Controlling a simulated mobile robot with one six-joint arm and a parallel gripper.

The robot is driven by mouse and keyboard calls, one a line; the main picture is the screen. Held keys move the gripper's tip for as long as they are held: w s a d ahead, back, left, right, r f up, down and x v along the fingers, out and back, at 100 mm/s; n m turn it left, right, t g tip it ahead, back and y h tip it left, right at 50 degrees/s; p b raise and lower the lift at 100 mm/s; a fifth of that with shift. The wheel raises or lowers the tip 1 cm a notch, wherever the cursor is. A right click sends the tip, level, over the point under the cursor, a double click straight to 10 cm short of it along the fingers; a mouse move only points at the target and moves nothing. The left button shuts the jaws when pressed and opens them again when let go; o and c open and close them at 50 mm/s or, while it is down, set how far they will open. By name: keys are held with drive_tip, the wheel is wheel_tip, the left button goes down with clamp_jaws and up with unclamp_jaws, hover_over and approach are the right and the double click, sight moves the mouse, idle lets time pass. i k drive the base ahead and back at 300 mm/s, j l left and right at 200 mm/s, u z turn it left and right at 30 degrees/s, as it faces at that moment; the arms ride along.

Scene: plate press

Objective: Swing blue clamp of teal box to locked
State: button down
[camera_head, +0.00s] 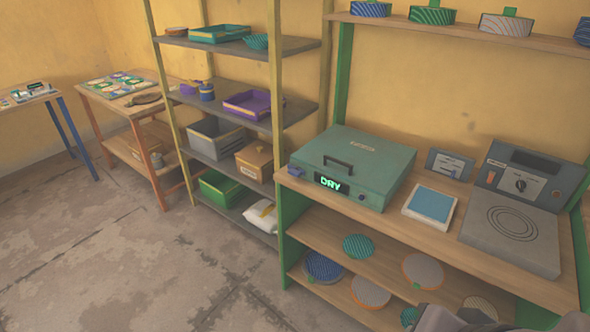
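The teal box (366,160) stands on the top of the wooden workbench, with its lid down and a dark handle on the lid. A small blue clamp (296,170) sits at the box's front left corner, next to the bench's left edge. It is too small to tell its exact position. A display (331,184) on the front face reads "DRY" in green, with a dark knob (362,197) to its right. My gripper's fingertips do not show. Grey parts at the bottom right edge seem to be my arm, well away from the clamp.
A white-framed blue pad (430,204), a small grey panel (450,164) and a grey machine with a ringed plate (511,234) stand right of the box. Round patterned discs lie on the shelf (330,226) below. A storage rack (226,148) stands left; floor in front is clear.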

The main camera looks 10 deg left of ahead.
sight(296, 171)
drive_tip(key=i+j, duration=0.2)
drive_tip(key=i, duration=0.4)
drive_tip(key=i+j, duration=0.15)
drive_tip(key=i, duration=0.45)
